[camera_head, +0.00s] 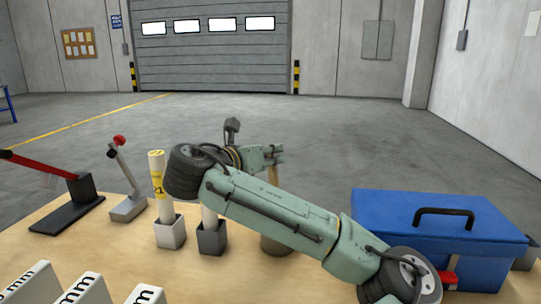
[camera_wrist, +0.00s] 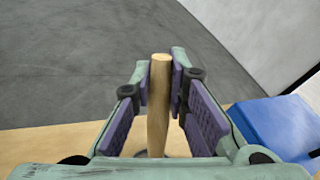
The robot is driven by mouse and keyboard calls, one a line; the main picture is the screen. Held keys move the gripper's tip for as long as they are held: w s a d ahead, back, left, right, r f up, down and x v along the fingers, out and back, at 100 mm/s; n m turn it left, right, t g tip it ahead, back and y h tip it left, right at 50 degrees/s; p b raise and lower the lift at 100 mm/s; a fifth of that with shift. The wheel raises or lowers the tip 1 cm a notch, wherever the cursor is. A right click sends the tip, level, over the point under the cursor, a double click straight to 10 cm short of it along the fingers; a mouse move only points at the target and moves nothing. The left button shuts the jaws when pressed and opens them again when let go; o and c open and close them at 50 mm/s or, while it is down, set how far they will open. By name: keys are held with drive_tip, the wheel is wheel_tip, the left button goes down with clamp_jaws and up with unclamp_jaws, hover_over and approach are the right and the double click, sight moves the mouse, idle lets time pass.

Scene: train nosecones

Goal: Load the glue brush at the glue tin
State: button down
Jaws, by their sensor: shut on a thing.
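My gripper (camera_head: 277,154) is level and shut on a pale wooden handle (camera_head: 273,175), taken to be the glue brush. In the wrist view the handle (camera_wrist: 158,105) stands upright between the purple finger pads, its top end showing.
A blue toolbox (camera_head: 440,210) stands right of my arm. Left are two holders with upright tubes (camera_head: 158,175), a small red-knobbed lever (camera_head: 125,185) and a red-armed tool (camera_head: 70,205). White blocks marked "mm" (camera_head: 85,288) line the front left of the wooden table (camera_head: 215,275).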

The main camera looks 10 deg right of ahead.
drive_tip(key=shift+f, duration=0.65)
idle(1.2)
drive_tip(key=shift+r, duration=0.15)
wheel_tip(320, 180, up, 7)
drive_tip(key=p, duration=0.5)
idle(0.6)
